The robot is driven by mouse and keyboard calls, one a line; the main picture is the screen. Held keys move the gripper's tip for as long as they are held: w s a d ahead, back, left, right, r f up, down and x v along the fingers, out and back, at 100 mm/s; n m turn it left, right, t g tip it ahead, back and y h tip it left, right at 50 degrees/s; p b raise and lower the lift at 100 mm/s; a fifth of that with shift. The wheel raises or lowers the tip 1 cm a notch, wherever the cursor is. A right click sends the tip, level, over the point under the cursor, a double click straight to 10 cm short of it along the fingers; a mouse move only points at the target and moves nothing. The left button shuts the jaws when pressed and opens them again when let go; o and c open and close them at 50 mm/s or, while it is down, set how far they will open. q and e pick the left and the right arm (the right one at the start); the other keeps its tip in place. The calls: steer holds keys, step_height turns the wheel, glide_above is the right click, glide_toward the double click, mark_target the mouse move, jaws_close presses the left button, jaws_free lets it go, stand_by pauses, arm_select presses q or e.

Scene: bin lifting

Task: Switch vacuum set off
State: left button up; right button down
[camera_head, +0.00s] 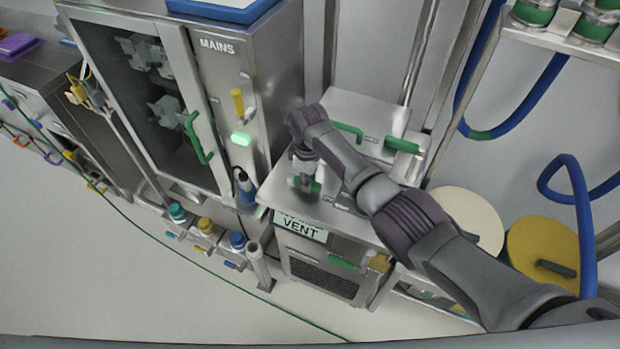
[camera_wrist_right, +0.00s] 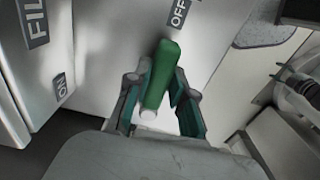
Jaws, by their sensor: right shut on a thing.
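The vacuum set (camera_head: 350,205) is a steel-topped cabinet with a "VENT" label on its front, in the middle of the head view. My right gripper (camera_head: 304,182) reaches down onto its top near the left front edge. In the right wrist view, my right gripper (camera_wrist_right: 158,98) is shut on a green switch handle (camera_wrist_right: 163,68) with a pale end. The handle stands between the two fingers, with its upper part pointing towards the "OFF" label (camera_wrist_right: 179,13). An "ON" label (camera_wrist_right: 61,87) is at the left. In the head view the gripper mostly hides this handle. My left gripper is not in view.
The "MAINS" cabinet (camera_head: 222,85) with a green door handle stands close on the left. A second green handle (camera_head: 347,131) is behind my gripper. A blue hose (camera_head: 590,220) and two round lids, cream (camera_head: 470,210) and yellow (camera_head: 530,245), are at the right.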

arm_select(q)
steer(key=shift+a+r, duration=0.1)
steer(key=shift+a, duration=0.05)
arm_select(e)
steer(key=shift+s+m, duration=0.1)
steer(key=shift+m, duration=0.2)
steer(key=c, duration=1)
jaws_free()
steer(key=shift+r, duration=0.1)
step_height(320, 180, up, 12)
